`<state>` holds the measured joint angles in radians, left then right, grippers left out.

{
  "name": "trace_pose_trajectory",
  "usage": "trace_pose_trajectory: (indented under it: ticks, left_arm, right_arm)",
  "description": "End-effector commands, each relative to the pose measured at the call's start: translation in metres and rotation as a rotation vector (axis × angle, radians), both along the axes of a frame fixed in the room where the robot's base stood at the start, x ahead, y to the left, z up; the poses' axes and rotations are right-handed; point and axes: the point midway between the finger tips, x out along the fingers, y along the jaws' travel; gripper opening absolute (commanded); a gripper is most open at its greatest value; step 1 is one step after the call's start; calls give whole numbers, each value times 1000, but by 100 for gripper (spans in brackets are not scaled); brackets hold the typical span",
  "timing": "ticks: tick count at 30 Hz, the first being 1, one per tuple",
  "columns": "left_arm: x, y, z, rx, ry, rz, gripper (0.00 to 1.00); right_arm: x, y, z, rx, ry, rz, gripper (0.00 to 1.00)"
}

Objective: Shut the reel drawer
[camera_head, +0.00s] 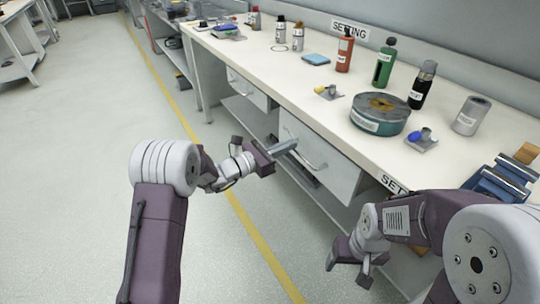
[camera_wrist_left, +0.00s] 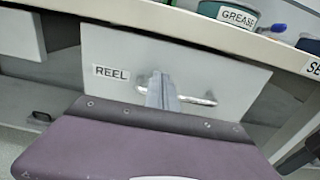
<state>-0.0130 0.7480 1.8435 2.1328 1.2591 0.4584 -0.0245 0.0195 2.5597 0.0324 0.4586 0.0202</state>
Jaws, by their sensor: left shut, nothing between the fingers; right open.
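The reel drawer (camera_head: 335,168) is under the near part of the bench. In the left wrist view its grey front (camera_wrist_left: 230,78) bears a REEL label (camera_wrist_left: 111,73) and a bar handle (camera_wrist_left: 200,99). I cannot tell exactly how far it stands out. My left gripper (camera_head: 284,146) is shut and empty, its fingers pointing at the drawer front beside the handle. In the wrist view the fingertips (camera_wrist_left: 161,88) overlap the handle's left end; contact is unclear. My right gripper (camera_head: 350,266) is open and empty, low in front of the bench.
A second drawer (camera_head: 248,88) is further along the bench. The bench top (camera_head: 270,65) holds a round grease tin (camera_head: 379,113), several bottles, a grey cylinder (camera_head: 470,116) and small parts. A shelf runs below. The floor (camera_head: 90,130) to the left is clear.

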Motion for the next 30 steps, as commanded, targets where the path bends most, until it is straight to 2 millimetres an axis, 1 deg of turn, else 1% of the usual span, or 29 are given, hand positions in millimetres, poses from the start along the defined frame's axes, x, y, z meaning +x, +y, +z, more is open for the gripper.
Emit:
trace_pose_trajectory:
  ticks: [1, 6, 10, 15, 23, 24, 26, 27, 28, 29, 30]
  left_arm:
    - [-8, 15, 5, 0, 4, 6, 0]
    - [-36, 53, 3, 2, 6, 6, 0]
    - [-50, 71, 1, 2, 5, 3, 0]
    - [-58, 81, -1, 2, 4, 1, 0]
    - [-60, 80, -2, 2, 4, -4, 0]
    - [-60, 76, 2, 4, -3, -13, 0]
    - [-62, 65, 20, 13, -46, -36, 0]
    - [-67, 55, 39, 21, -84, -60, 0]
    - [-78, 43, 51, 33, -110, -98, 0]
    - [-94, 30, 59, 62, -128, -159, 0]
    - [-122, 12, 60, 126, -143, -258, 0]
  right_arm:
    - [-1, 0, 10, 0, 1, 0, 74]
    - [0, 0, 23, 0, 0, 0, 74]
    - [0, 0, 28, 0, 0, 0, 74]
    - [0, 0, 30, 0, 0, 0, 74]
    - [0, 0, 30, 0, 0, 0, 74]
    - [0, 0, 30, 0, 0, 0, 74]
    - [0, 0, 30, 0, 0, 0, 74]
    - [0, 0, 30, 0, 0, 0, 74]
    - [0, 0, 30, 0, 0, 0, 74]
    - [0, 0, 30, 0, 0, 0, 74]
    - [0, 0, 30, 0, 0, 0, 74]
